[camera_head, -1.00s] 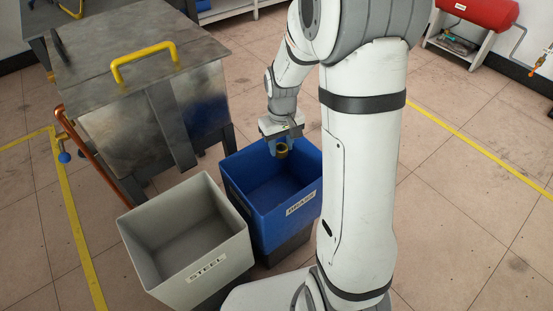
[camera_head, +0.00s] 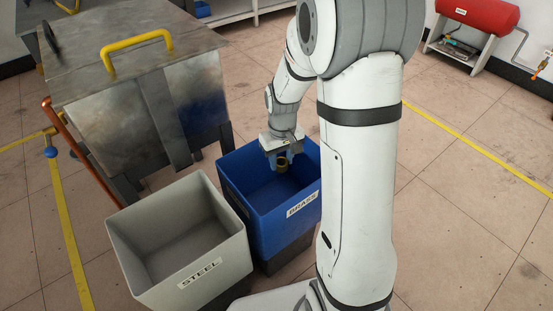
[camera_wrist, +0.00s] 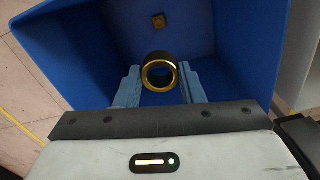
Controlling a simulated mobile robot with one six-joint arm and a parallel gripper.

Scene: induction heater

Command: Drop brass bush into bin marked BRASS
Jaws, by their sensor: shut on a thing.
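The brass bush (camera_wrist: 160,72), a short hollow ring with a shiny gold rim, is between the fingers of my gripper (camera_wrist: 158,88) in the wrist view. The blue wall of this bin also shows in the wrist view (camera_wrist: 240,40). A small brass-coloured piece (camera_wrist: 158,21) lies on the bin floor, apart from the held bush.
A grey bin (camera_head: 190,275) marked STEEL stands left of the blue bin. A metal cabinet (camera_head: 140,120) with a yellow handle (camera_head: 137,48) stands behind them. A red tank (camera_head: 480,14) is far right. Open floor (camera_head: 450,200) lies to the right.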

